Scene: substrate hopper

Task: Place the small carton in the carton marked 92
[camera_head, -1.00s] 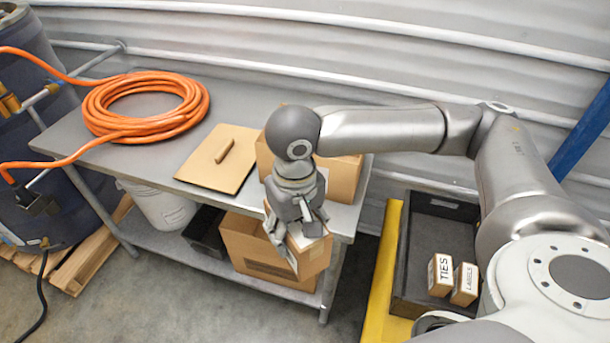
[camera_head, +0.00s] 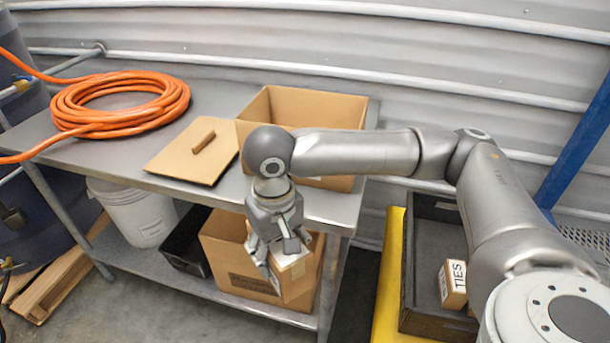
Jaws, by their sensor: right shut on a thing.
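My right gripper (camera_head: 281,252) points down in front of the table's front edge. It is shut on a small brown carton (camera_head: 298,283) with a whitish face, partly hidden by the fingers. An open, larger carton (camera_head: 340,112) stands on the table top behind my right arm, which hides part of its front. Another open carton (camera_head: 222,238) is on the lower shelf, behind and left of the held carton. I can read no 92 on either of them. My left gripper is out of view.
A flat lid with a handle (camera_head: 170,163) and an orange hose coil (camera_head: 75,110) lie on the metal table (camera_head: 225,97). A white bucket (camera_head: 150,222) and a black bin (camera_head: 185,250) are on the shelf. A dark tray (camera_head: 420,320) at right holds a TIES carton (camera_head: 453,285).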

